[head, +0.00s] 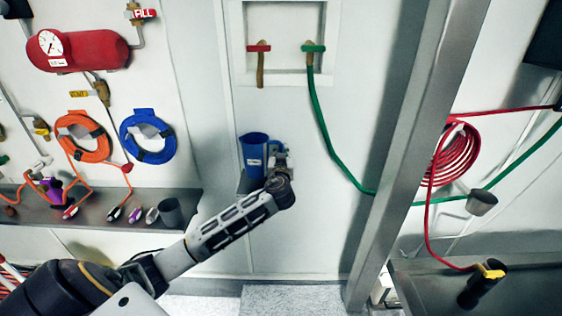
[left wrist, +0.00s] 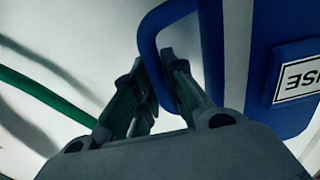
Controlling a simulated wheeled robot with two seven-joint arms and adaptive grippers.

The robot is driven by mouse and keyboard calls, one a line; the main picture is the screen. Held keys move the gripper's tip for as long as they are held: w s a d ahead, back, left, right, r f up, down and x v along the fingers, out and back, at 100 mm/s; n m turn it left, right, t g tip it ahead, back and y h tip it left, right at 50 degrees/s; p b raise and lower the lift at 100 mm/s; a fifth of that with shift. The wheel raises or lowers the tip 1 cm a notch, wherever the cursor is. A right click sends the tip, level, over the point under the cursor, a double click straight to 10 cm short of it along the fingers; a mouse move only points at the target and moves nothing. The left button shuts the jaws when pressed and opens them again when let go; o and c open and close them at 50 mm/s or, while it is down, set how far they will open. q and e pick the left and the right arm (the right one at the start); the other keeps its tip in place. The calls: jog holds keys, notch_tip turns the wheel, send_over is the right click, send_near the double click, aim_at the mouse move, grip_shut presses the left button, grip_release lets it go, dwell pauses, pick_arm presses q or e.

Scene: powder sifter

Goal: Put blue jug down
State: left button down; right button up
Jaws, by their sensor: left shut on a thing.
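The blue jug (head: 254,152) is upright against the white wall in the head view, with its lower part close to a small grey ledge (head: 247,184). I cannot tell whether it rests on the ledge. My left gripper (head: 281,162) is at the jug's right side. In the left wrist view, the fingers of my left gripper (left wrist: 158,95) are around the blue handle of the jug (left wrist: 275,60), shut on it. A white label with dark letters is on the jug's side. My right gripper is not in view.
Above the jug are a red-handled tap (head: 260,60) and a green-handled tap with a green hose (head: 330,145). A grey shelf (head: 100,207) with small items is at left. A metal post (head: 410,140) stands at right.

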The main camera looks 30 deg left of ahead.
pick_arm(q)
jog(key=shift+f, duration=0.1)
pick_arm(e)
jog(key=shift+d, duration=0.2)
pick_arm(q)
jog(key=shift+f, duration=1.75)
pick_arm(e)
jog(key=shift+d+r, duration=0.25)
pick_arm(q)
jog(key=shift+f, duration=0.2)
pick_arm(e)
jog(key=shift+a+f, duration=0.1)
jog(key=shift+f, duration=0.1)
pick_arm(q)
jog(key=c, duration=1.5)
grip_release()
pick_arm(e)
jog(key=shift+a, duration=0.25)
pick_arm(q)
jog(key=shift+r, duration=0.2)
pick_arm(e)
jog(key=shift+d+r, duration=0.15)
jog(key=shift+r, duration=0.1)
